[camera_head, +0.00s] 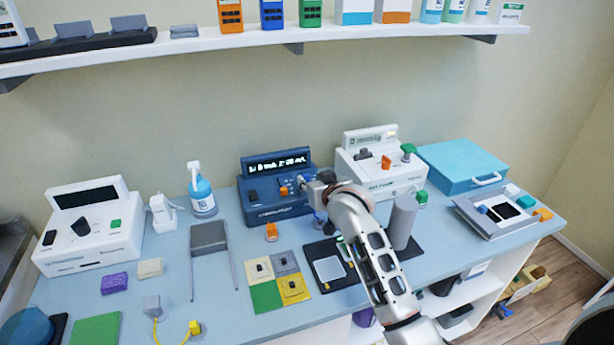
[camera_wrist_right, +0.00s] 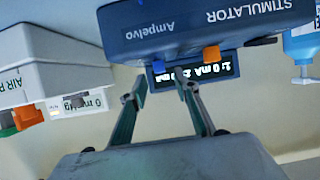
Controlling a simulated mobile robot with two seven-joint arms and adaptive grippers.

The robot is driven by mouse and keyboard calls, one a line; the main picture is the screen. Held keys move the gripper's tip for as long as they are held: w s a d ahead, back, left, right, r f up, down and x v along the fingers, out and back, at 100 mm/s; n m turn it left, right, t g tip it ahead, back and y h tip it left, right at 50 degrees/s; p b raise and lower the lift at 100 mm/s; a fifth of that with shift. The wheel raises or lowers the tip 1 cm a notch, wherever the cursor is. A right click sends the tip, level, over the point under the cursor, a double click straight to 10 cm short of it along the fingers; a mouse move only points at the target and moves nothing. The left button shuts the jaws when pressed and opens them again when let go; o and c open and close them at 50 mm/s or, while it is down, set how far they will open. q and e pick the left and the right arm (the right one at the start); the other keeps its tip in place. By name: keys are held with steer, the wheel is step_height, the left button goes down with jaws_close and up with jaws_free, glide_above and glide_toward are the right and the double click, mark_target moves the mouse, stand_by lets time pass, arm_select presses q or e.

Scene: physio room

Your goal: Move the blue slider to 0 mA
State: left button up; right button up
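The dark blue stimulator (camera_head: 275,210) stands at the back of the table, its lit display (camera_head: 277,163) on top; the second value is too small to read surely. In the right wrist view the stimulator (camera_wrist_right: 215,22) appears upside down. The blue slider (camera_wrist_right: 158,68) shows there below its front edge, left of the orange slider (camera_wrist_right: 211,54). My right gripper (camera_head: 308,187) is at the stimulator's right side. Its fingers (camera_wrist_right: 158,82) are apart, with the blue slider between the tips in the picture; contact cannot be told. My left gripper is out of view.
A white device (camera_head: 384,172) stands close right of the stimulator, and a pump bottle (camera_head: 202,197) to its left. A grey cylinder (camera_head: 401,222) stands right of my right arm. Coloured pads (camera_head: 266,297) lie in front. A shelf (camera_head: 200,46) runs above.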

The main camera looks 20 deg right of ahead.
mark_target(307, 176)
steer(key=shift+x, duration=2.1)
jaws_close()
